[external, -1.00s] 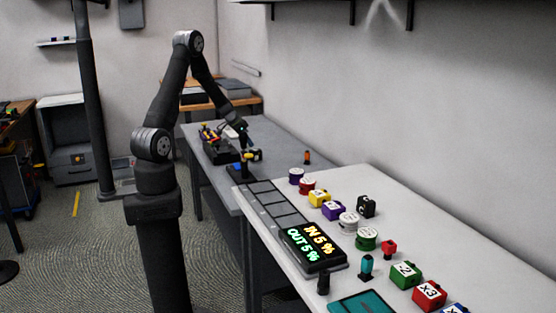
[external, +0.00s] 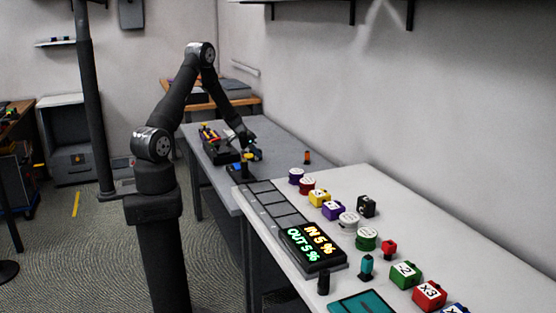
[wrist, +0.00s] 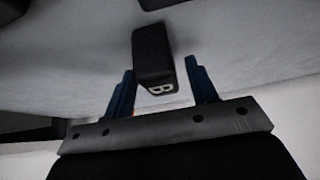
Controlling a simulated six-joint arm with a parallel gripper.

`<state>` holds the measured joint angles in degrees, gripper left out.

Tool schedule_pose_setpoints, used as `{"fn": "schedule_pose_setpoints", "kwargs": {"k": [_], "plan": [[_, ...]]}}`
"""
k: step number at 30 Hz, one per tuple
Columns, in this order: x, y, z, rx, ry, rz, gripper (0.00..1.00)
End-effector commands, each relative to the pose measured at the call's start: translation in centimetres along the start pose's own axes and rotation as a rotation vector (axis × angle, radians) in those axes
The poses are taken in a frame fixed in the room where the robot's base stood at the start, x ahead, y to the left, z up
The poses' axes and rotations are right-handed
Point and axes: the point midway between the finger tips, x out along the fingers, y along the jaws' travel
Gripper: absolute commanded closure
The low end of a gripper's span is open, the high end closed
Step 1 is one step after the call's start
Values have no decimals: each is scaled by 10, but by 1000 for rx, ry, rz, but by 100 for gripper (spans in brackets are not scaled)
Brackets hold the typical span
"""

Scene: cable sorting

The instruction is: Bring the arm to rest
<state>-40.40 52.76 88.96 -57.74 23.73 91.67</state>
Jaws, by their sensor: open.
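My gripper (external: 251,146) is low over the far grey table in the external view, beyond the near white bench. In the wrist view, my gripper (wrist: 160,68) shows two dark blue fingers spread apart. The gripper is small in the external view, and the exact gap to the table cannot be told.
A yellow-topped item (external: 247,160) stands just below my gripper, and a dark tray (external: 218,150) with coloured items is at its left. The near bench (external: 400,205) holds coloured spools, blocks and a lit display panel (external: 311,245). The air above the benches is clear.

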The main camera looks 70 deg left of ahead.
Motion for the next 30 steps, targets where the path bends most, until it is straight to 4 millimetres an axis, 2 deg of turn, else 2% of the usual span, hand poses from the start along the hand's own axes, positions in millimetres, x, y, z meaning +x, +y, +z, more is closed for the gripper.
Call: {"fn": "schedule_pose_setpoints", "kwargs": {"k": [1, 8, 28, 30], "plan": [[2, -1, -1, 2, 1, -2, 48], [-38, 2, -24, 3, 2, -2, 48], [-93, 120, -64, 6, 2, 1, 48], [-87, 130, -74, 34, 1, 16, 48]]}}
